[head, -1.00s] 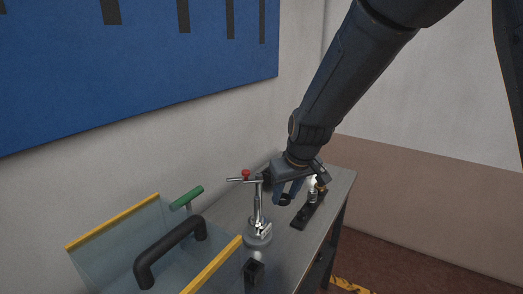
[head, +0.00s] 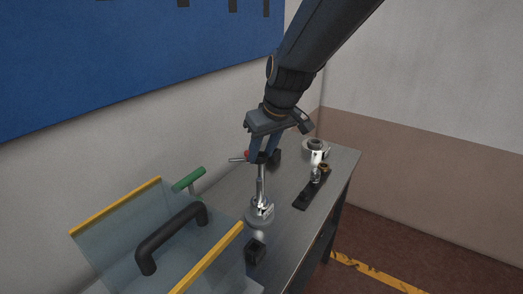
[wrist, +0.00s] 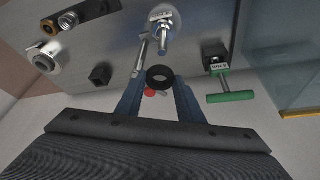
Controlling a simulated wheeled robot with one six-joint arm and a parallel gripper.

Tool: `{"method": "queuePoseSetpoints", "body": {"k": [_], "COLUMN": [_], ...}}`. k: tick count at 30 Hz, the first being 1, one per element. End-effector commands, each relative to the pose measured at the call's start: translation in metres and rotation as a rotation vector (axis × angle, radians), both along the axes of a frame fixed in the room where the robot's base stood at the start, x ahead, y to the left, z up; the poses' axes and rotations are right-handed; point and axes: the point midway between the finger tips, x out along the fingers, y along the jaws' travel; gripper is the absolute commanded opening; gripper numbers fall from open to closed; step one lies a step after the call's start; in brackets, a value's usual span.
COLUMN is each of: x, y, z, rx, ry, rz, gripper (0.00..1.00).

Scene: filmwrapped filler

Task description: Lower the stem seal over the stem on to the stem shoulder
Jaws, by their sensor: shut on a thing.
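The stem seal is a black ring (wrist: 160,77), held between the two fingers of my gripper (wrist: 160,98). In the head view my gripper (head: 264,152) is by the upper end of the stem (head: 261,185), a bright upright metal rod. The stem rises from a round grey base (head: 259,211), where the shoulder is too small to make out. In the wrist view the stem (wrist: 163,40) shows beside the ring, and the ring's hole looks empty. The exact height gap between the seal and the stem tip cannot be told.
A black block (head: 254,251), a green T-handle (head: 188,180) and a clear guard with a black handle (head: 170,235) are in front and left.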

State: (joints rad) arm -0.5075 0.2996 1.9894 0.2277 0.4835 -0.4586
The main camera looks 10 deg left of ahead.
Motion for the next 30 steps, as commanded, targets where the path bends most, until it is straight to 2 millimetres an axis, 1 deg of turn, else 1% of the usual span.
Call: {"method": "queuePoseSetpoints", "body": {"k": [15,18,22,30], "x": [0.000,0.000,0.000,-0.001], "y": [0.001,0.001,0.001,0.001], "z": [-0.044,-0.051,-0.055,-0.054], "rx": [-0.001,-0.001,-0.001,-0.001], "ry": [0.001,0.001,-0.001,-0.001], "rz": [0.002,0.002,0.002,0.002], "gripper": [0.13,0.13,0.13,0.13]}}
